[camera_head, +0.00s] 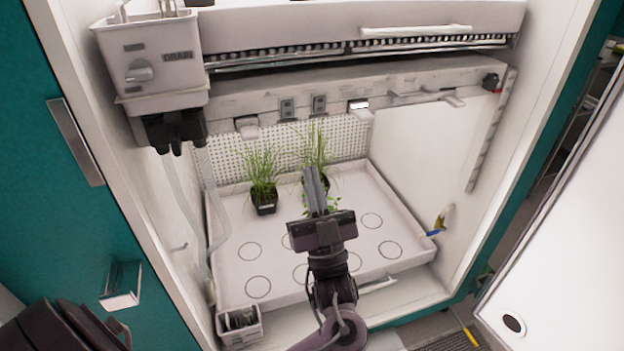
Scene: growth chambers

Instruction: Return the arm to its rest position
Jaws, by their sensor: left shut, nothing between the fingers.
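My left gripper (316,190) is over the white tray (225,290) inside the growth chamber, with its arm coming up from the bottom middle. Its fingers point toward the back of the chamber. They are together, with nothing between them. In this view they partly cover a grassy plant (316,148) in a dark pot at the back. Small green leaves (334,205) show just beside the fingers; their pot is hidden behind the gripper. Another grassy plant in a black pot (265,207) stands to the left, apart from the gripper. My right gripper is not in view.
The tray has several empty marked circles (249,251). A white drain box (150,65) and a shelf edge (350,85) hang above. The chamber's right wall (440,140) and an open white door (560,260) bound the right. A small bin (240,327) sits at front left.

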